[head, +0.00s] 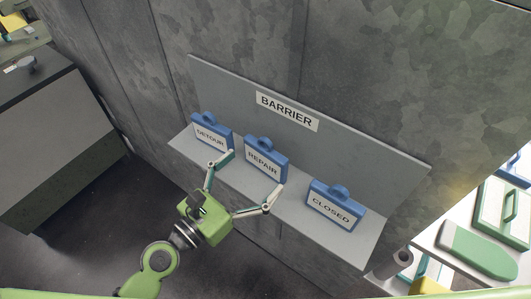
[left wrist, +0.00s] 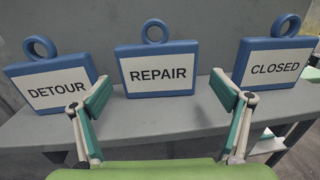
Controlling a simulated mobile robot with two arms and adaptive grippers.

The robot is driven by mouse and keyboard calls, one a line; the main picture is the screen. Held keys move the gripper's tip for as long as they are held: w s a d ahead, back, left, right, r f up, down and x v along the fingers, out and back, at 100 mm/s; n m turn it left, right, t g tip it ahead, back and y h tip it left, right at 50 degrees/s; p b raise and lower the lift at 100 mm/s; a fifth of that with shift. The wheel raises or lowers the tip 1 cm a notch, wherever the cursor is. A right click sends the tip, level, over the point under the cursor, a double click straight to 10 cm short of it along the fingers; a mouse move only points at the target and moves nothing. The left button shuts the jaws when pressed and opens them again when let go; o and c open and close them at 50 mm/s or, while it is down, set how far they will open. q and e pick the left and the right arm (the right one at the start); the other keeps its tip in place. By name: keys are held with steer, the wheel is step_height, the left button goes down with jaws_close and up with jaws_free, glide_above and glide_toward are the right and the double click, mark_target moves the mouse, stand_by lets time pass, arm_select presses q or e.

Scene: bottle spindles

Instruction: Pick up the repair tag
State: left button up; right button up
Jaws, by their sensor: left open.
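The repair tag (head: 265,160) is a blue plaque with a ring handle on top and a white label reading REPAIR. It stands in the middle of the grey shelf, between two similar tags. In the left wrist view the repair tag (left wrist: 157,70) is centred ahead of the fingers. My left gripper (head: 248,182) is open and empty, just in front of the repair tag, its two fingers spread to either side. In the left wrist view my left gripper (left wrist: 165,98) shows both fingers apart, with nothing between them. My right gripper is not in view.
The detour tag (head: 211,133) stands to the left and the closed tag (head: 335,206) to the right on the grey shelf (head: 285,211). A back panel with a BARRIER sign (head: 287,111) rises behind. A table with green items (head: 478,250) is at the right.

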mark_target(262, 160)
arm_select(q)
steer(key=shift+w+d+r, duration=0.2)
steer(key=shift+w+d, duration=0.05)
steer(key=shift+w, duration=0.1)
steer(key=p+x, duration=0.1)
steer(key=x, duration=0.2)
steer(key=shift+w+p, duration=0.35)
steer(key=shift+w+d, duration=0.25)
steer(key=shift+d, duration=0.1)
steer(key=shift+a, duration=0.1)
steer(key=c, duration=1)
steer(key=shift+o, duration=0.2)
